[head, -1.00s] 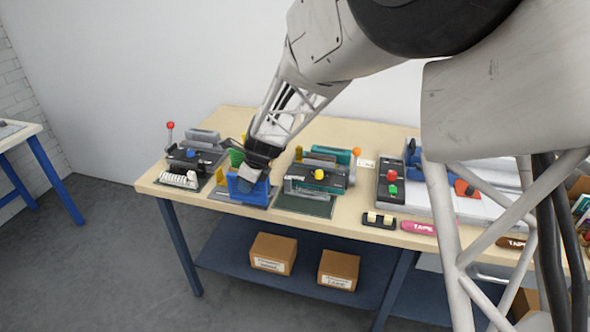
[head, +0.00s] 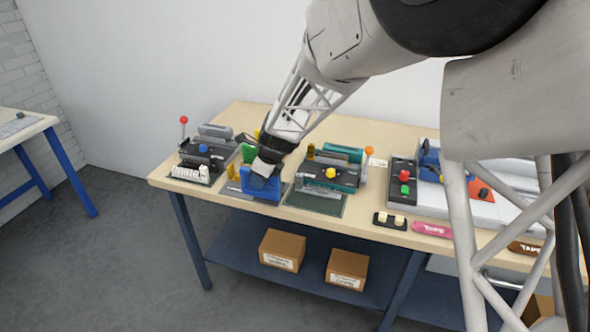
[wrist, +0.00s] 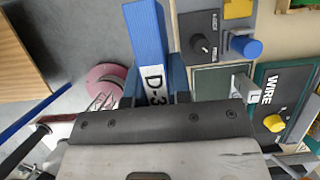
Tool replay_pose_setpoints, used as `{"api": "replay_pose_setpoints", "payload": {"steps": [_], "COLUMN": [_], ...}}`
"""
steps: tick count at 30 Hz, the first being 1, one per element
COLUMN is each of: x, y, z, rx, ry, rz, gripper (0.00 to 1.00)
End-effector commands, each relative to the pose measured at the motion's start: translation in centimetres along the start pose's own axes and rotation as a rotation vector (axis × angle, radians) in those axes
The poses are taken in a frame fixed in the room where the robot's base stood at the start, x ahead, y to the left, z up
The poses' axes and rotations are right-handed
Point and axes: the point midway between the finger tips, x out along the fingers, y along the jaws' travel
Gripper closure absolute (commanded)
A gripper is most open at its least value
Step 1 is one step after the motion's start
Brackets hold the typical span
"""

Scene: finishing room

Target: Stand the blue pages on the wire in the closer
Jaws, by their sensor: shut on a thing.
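The blue pages (head: 262,189) are a thick blue block near the front edge of the bench. They also show in the wrist view (wrist: 146,32), with a white "D-3" label at the near end. My gripper (head: 266,164) is shut on their upper part. Its fingers also show in the wrist view (wrist: 153,88). A teal machine (head: 341,176) with a yellow knob and an orange-ball lever stands just right of the pages. The teal machine in the wrist view (wrist: 289,84) carries the word "WIRE". I cannot tell whether the pages touch anything beneath them.
A dark machine (head: 203,157) with a blue knob, a red-ball lever and a white comb stands at left. Green pieces (head: 249,151) sit behind my gripper. A tape dispenser (head: 390,220) and a pink tape item (head: 432,229) lie right. Two cartons (head: 282,249) sit below.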

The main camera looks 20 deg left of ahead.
Motion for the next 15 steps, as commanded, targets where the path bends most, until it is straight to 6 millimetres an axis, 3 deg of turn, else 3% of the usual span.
{"api": "replay_pose_setpoints", "payload": {"steps": [8, 15], "x": [-1.2, -3.3], "y": [-4.3, -10.9], "z": [-1.0, -3.1], "rx": [0.003, 0.004], "ry": [-0.002, -0.003], "rz": [-0.001, -0.001], "gripper": [1.00, 1.00]}}
